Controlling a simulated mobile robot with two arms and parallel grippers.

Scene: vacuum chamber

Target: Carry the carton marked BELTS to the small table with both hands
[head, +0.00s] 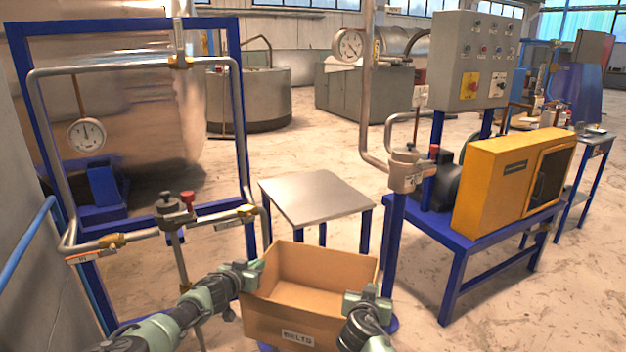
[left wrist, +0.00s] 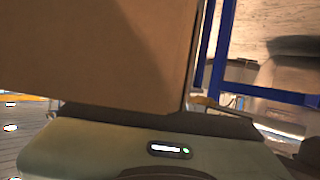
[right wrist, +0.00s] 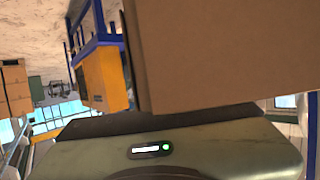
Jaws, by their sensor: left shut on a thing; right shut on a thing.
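The open, empty-looking carton marked BELTS (head: 280,325) is held upright in front of me in the head view. My left gripper (head: 250,274) is shut on its left wall. My right gripper (head: 368,300) is shut on its right wall. The carton's brown side fills much of the left wrist view (left wrist: 100,50) and of the right wrist view (right wrist: 220,50). The small table (head: 315,196) has a bare grey metal top and blue legs. It stands just beyond the carton, whose far edge overlaps its front legs in the picture.
A blue frame with pipes and a gauge (head: 86,134) stands at the left, close to my left arm. A grey pipe post (head: 397,190) rises right of the table. A yellow-housed machine (head: 495,190) on a blue stand is further right. Open floor lies behind the table.

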